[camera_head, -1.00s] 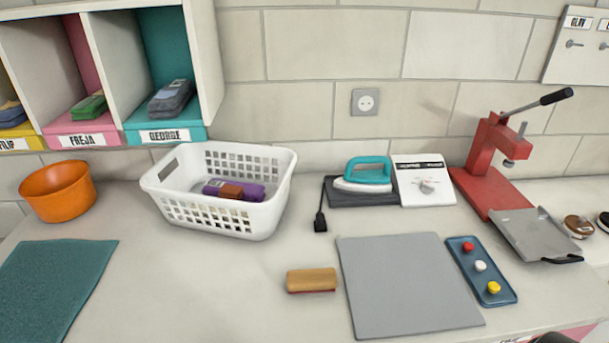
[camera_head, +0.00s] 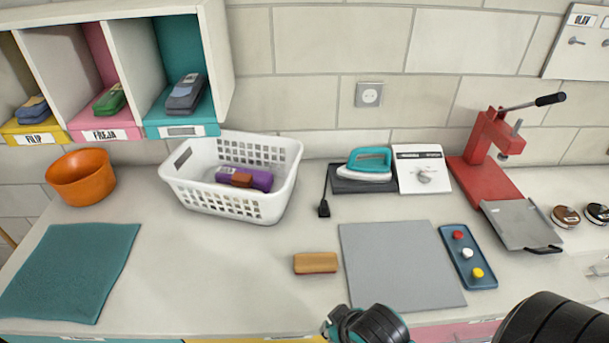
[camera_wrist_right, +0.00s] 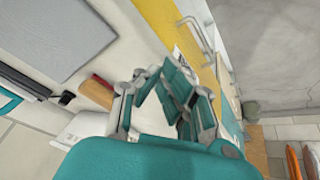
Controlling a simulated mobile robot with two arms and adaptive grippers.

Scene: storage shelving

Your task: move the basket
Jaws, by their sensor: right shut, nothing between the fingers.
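The white basket (camera_head: 268,211) stands upright on the counter, left of centre in the head view, near the back wall. Its sides have square holes. A purple folded item (camera_head: 259,181) and a small brown block (camera_head: 241,181) lie inside it. My right gripper (camera_head: 337,325) is at the bottom of the head view, by the counter's front edge, well apart from the basket. In the right wrist view its teal-padded fingers (camera_wrist_right: 178,92) are shut with nothing between them. My left gripper is in neither view.
An orange bowl (camera_head: 81,178) stands left of the basket, a teal mat (camera_head: 70,268) in front of the bowl. A wooden block (camera_head: 316,263), grey mat (camera_head: 400,265), iron (camera_head: 368,163) and red press (camera_head: 483,170) are to the right. Counter before the basket is clear.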

